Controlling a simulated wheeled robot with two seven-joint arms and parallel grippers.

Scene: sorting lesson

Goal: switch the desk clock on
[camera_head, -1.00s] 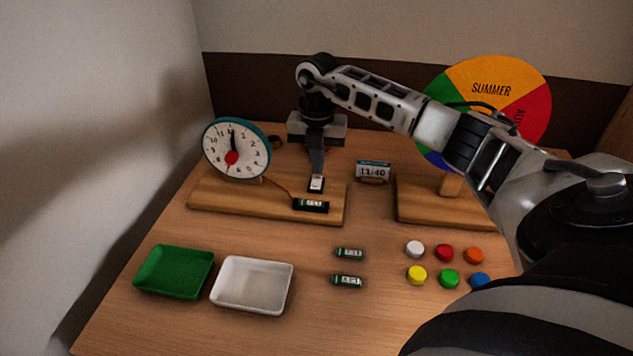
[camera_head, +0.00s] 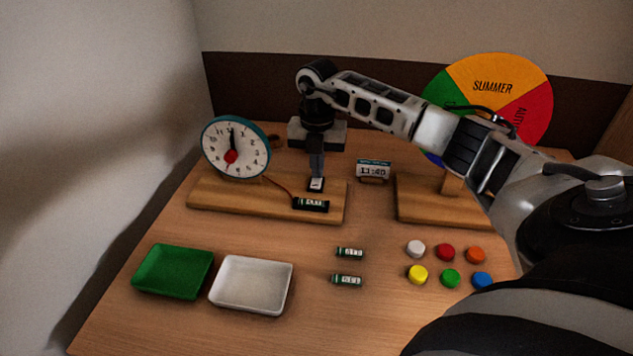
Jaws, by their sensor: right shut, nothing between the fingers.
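The desk clock (camera_head: 236,146) has a white dial with a teal rim and stands at the left end of a wooden base (camera_head: 230,201). A red wire runs from it to a dark battery holder with a battery (camera_head: 311,205) in it. Behind the holder a small switch (camera_head: 316,186) with a white top sits on the same base. My right gripper (camera_head: 317,178) points straight down, shut and empty, with its tips at the switch. I cannot tell whether they touch it. My left gripper is not in view.
A small sign reading 11:40 (camera_head: 373,170) stands right of the base. A season wheel (camera_head: 492,85) is behind my right arm. Two loose batteries (camera_head: 349,253), several coloured discs (camera_head: 450,278), a green tray (camera_head: 139,281) and a white tray (camera_head: 250,308) lie in front.

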